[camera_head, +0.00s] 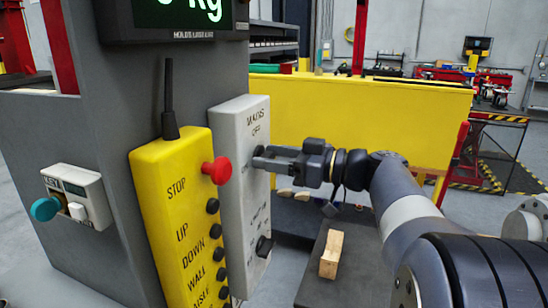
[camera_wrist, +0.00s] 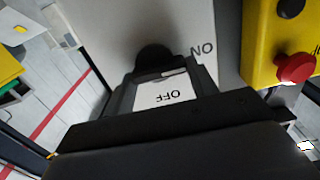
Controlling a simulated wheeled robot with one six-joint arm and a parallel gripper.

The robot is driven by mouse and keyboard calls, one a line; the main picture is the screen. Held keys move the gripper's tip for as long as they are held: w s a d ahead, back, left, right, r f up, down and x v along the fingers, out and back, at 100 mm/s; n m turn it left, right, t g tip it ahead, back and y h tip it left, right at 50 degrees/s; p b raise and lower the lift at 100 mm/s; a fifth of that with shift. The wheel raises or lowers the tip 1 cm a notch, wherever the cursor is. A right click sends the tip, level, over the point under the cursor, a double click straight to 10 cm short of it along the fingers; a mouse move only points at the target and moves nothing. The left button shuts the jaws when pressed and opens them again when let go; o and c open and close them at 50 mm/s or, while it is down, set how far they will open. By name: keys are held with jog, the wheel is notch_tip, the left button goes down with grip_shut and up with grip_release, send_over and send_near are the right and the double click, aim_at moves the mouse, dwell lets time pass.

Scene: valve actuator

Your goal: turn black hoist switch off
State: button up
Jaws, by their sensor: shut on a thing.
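A light grey switch box (camera_head: 240,190) stands on the grey column. It has an upper black switch knob, mostly hidden behind my fingers under a label that seems to read "MAINS OFF", and a lower black knob (camera_head: 264,246). My gripper (camera_head: 262,158) reaches in from the right at the upper knob. In the wrist view a round black knob (camera_wrist: 153,57) sits at the tips of my gripper (camera_wrist: 162,76), which is shut on it. "ON" and "OFF" are printed upside down there, with "OFF" visible between the fingers. The exact knob angle is hard to tell.
A yellow control box (camera_head: 175,220) with a red stop button (camera_head: 216,171) and several black buttons stands left of the switch box. A wooden block (camera_head: 331,254) lies on a dark surface below my arm. A yellow barrier (camera_head: 360,110) is behind.

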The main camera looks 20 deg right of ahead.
jog(key=m+b, duration=0.2)
jog(key=m, duration=0.2)
jog(key=shift+w+d, duration=0.1)
jog(key=shift+w, duration=0.05)
jog(key=m, duration=0.5)
jog(key=shift+w+d+r, duration=0.1)
jog(key=m+p, duration=0.1)
jog(key=m, duration=0.3)
jog(key=shift+w, duration=0.1)
jog(key=shift+w+d+m+p, duration=0.1)
jog(key=shift+m+p, duration=0.7)
jog(key=shift+m, duration=1.3)
jog(key=shift+f+m, duration=0.2)
jog(key=shift+m, duration=0.1)
jog(key=o, duration=1)
